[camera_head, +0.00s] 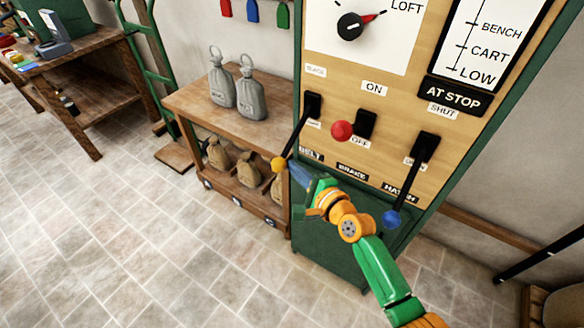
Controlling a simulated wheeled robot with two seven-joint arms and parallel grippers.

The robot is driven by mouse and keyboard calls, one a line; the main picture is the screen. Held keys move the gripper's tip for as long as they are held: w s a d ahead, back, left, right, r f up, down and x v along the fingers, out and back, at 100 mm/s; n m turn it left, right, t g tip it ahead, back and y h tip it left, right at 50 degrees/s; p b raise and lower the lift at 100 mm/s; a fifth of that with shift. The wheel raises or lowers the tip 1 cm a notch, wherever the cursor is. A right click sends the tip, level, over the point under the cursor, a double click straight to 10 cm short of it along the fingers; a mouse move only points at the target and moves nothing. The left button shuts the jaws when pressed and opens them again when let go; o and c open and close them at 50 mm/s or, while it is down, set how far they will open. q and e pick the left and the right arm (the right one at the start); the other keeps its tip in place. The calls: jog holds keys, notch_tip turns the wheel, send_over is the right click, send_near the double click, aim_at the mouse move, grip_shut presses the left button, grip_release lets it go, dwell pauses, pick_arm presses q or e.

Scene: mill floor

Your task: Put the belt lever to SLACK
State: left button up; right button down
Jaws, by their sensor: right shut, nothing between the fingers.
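The belt lever (296,138) is a black rod on the left of the panel. It angles down and left from its dark slot plate to a yellow-orange ball knob (278,164), so it is in its lower position. A small label that seems to read SLACK (316,71) is above its plate; the BELT label (311,154) is below. My right gripper (298,173) is shut and empty. In the picture it is just right of the yellow knob, with its fingers pointing toward it; whether they touch is unclear. My left gripper is not in view.
To the right are the brake lever with a red knob (342,131) and the hatch lever with a blue knob (391,219). A dial (350,26) is above. A wooden stand (185,101) with grey weights and sacks is left of the panel. The tiled floor in front is clear.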

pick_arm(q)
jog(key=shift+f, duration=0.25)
pick_arm(e)
jog(key=shift+x, duration=0.8)
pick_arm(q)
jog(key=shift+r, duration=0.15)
pick_arm(e)
jog(key=shift+r, duration=0.1)
